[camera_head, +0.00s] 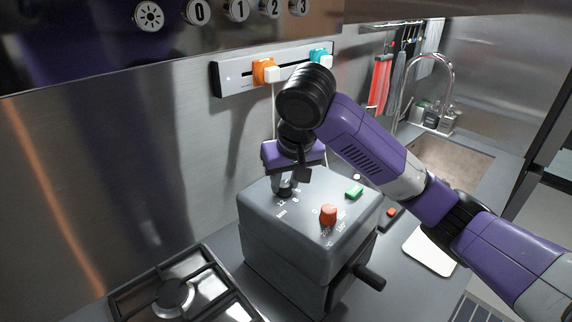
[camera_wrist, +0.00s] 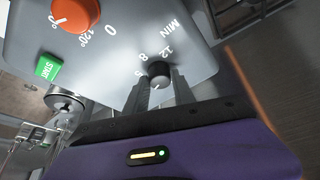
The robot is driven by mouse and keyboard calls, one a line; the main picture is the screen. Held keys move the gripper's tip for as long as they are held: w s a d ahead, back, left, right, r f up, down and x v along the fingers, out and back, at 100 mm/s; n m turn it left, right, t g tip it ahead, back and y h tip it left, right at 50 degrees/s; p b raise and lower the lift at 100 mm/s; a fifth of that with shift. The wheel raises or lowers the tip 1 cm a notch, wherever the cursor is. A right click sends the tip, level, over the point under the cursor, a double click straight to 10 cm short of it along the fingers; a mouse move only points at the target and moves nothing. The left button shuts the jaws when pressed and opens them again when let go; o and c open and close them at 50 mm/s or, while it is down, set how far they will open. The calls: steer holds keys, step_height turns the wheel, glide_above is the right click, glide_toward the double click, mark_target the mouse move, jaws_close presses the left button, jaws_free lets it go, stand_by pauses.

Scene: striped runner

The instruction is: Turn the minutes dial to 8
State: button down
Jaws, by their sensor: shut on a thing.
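The minutes dial (camera_wrist: 158,70) is a small black knob on the top face of a grey countertop appliance (camera_head: 260,208). In the wrist view the word MIN and the numbers 12, 8 and a partly hidden one lie beside it. My gripper (camera_wrist: 160,82) comes down from above with its two fingers shut on the minutes dial. In the head view my gripper (camera_head: 285,188) covers much of the dial. Which number the dial points to, I cannot tell.
An orange-red temperature knob (camera_head: 328,214) and a green START button (camera_head: 354,191) share the appliance top. A black handle (camera_head: 369,277) sticks out in front. A gas hob (camera_head: 176,294) lies left, a steel wall behind, a sink (camera_head: 450,160) right.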

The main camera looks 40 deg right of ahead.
steer(key=m, duration=0.2)
steer(key=m+h, duration=0.1)
steer(key=m, duration=0.1)
steer(key=shift+w+a+m+g+h+p, duration=0.1)
steer(key=shift+m+g+h+p, duration=0.2)
steer(key=shift+g+p, duration=0.1)
steer(key=m+g, duration=0.1)
steer(key=m, duration=0.2)
steer(key=m+g+h, duration=0.1)
steer(key=m, duration=0.2)
steer(key=shift+w, duration=0.15)
steer(key=m+g, duration=0.2)
steer(key=m, duration=0.3)
steer(key=shift+w+a+m, duration=0.1)
steer(key=shift+w+m, duration=0.05)
steer(key=shift+m, duration=0.25)
steer(key=shift+w+m+g+y, duration=0.15)
steer(key=shift+m+g, duration=0.35)
steer(key=shift+m, duration=0.65)
steer(key=shift+s+m+g+y, duration=0.1)
steer(key=shift+m+g+y, duration=0.3)
steer(key=shift+m, duration=0.75)
steer(key=c, duration=1.1)
jaws_free()
steer(key=shift+o, duration=0.2)
